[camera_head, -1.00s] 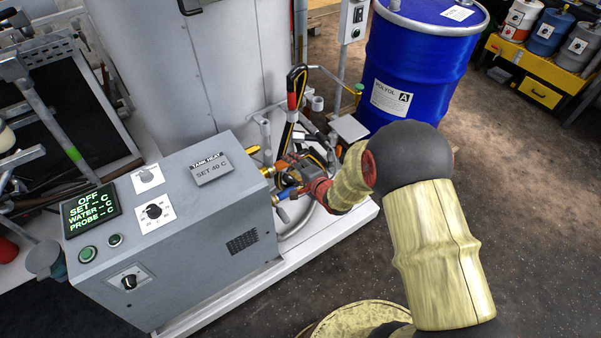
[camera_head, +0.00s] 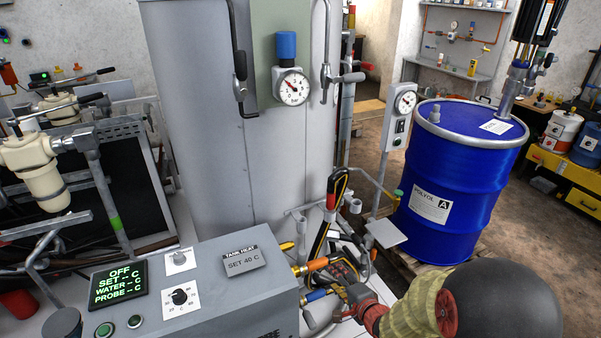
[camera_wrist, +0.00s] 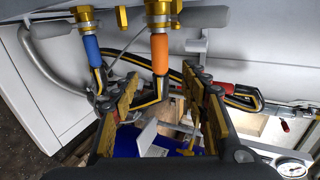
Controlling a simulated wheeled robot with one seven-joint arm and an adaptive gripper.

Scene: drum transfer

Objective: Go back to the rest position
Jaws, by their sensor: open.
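My gripper (camera_wrist: 163,122) is open in the wrist view, its two yellow-and-dark fingers apart. Between and beyond them run an orange-sleeved hose (camera_wrist: 160,55) and a blue-sleeved hose (camera_wrist: 92,48), both on brass fittings. I cannot see either hose touching the fingers. In the head view my gripper is low, at the right side of the grey heater box (camera_head: 215,300), close to the orange sleeve (camera_head: 318,264) and the blue sleeve (camera_head: 316,295). My arm reaches in from the lower right, and its wrist partly hides the gripper there.
A blue drum (camera_head: 455,165) stands to the right of the white tank (camera_head: 190,120). A small grey plate (camera_head: 386,233) and a gauge post (camera_head: 396,120) stand between them. The heater display (camera_head: 118,284) reads OFF. Open floor lies beyond the post.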

